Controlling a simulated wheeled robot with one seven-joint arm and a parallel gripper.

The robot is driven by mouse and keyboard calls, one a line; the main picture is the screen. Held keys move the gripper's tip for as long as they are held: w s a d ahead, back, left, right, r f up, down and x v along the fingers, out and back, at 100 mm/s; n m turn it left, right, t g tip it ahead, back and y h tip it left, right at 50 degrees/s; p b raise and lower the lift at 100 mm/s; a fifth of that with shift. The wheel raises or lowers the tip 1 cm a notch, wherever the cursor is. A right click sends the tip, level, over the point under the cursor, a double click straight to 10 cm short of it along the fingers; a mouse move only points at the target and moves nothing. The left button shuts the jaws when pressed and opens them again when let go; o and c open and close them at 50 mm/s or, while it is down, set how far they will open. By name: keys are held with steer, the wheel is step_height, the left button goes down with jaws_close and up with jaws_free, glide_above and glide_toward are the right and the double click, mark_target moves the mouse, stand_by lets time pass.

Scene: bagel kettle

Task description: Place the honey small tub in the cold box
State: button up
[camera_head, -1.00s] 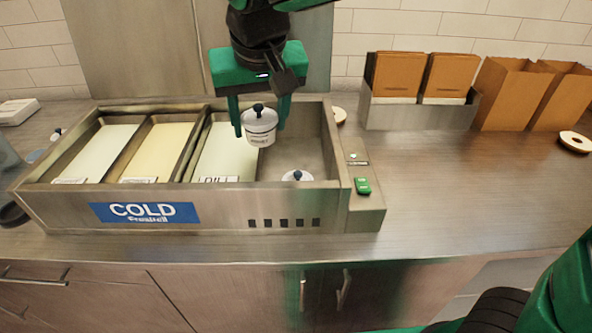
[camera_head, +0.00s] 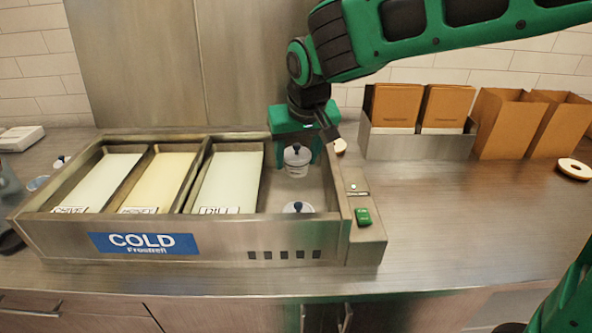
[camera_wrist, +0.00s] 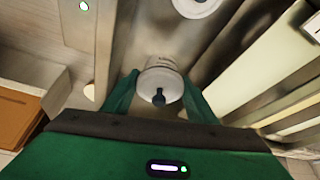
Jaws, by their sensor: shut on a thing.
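My gripper (camera_head: 297,156) is shut on a small white tub (camera_head: 297,160) with a dark knob on its lid. The tub is upright, inside or just above the right-hand bay of the cold box (camera_head: 215,238); I cannot tell if it touches the floor. In the wrist view the tub (camera_wrist: 158,82) sits between my two green fingers (camera_wrist: 158,95). Its label is not readable now. A second white tub (camera_head: 298,207) with a dark knob stands in the same bay, nearer the front wall, and shows at the top of the wrist view (camera_wrist: 195,5).
Three pale slots left of the bay carry labels, one reading DILL (camera_head: 220,210). A green switch (camera_head: 363,217) is on the box's right end. Paper bags (camera_head: 510,120) and a metal holder (camera_head: 417,143) stand at the back right.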

mark_target(296, 174)
steer(key=shift+f, duration=1.9)
steer(key=shift+f, duration=0.1)
steer(key=shift+f, duration=0.35)
steer(key=shift+f, duration=0.15)
steer(key=o, duration=1.2)
